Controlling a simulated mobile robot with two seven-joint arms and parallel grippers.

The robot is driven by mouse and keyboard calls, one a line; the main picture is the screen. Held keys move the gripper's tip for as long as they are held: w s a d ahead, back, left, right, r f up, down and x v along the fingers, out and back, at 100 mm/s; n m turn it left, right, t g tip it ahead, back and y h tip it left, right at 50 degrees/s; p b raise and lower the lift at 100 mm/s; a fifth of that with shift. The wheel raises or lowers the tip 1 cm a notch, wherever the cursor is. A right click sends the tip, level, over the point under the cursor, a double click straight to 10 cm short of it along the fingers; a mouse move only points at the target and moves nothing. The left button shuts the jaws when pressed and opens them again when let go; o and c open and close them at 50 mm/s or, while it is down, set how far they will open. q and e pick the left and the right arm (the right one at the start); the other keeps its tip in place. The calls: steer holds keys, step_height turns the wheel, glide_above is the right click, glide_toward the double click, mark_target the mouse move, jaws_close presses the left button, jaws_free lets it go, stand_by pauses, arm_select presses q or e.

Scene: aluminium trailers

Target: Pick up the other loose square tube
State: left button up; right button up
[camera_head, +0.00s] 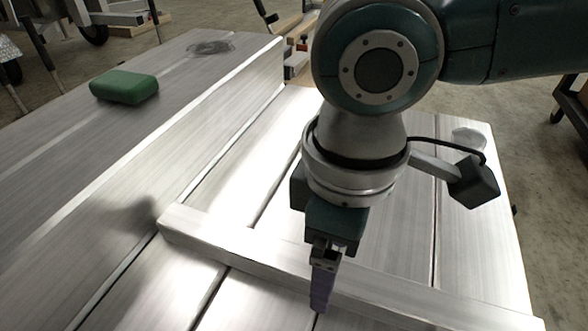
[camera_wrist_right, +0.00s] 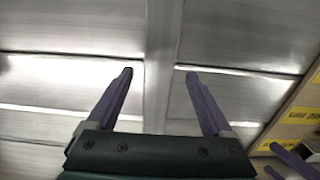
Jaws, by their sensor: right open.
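A long square tube (camera_head: 270,250) of bare aluminium lies across the trailer bed in the head view, from the middle left to the lower right. My right gripper (camera_head: 320,300) points down over it, with one finger seen in front of the tube. In the right wrist view the tube (camera_wrist_right: 161,50) runs upright in the picture between the two purple fingers of the open right gripper (camera_wrist_right: 159,75), with a gap on each side. How deep the fingers reach is unclear. Purple finger-like parts, apparently my left gripper (camera_wrist_right: 290,160), show at the lower right corner there; their opening is unclear.
A raised metal side wall (camera_head: 190,125) runs along the bed's left side. Beyond it, a green block (camera_head: 124,86) and a dark coil (camera_head: 210,47) lie on another metal surface. A round pale piece (camera_head: 468,138) is at the bed's far right. Yellow labels (camera_wrist_right: 300,115) show at the wrist view's right edge.

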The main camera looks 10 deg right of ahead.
step_height(320, 180, down, 3)
steer(key=shift+f+b, duration=0.1)
steer(key=shift+b, duration=0.3)
steer(key=shift+w, duration=0.1)
jaws_close()
stand_by(0.3)
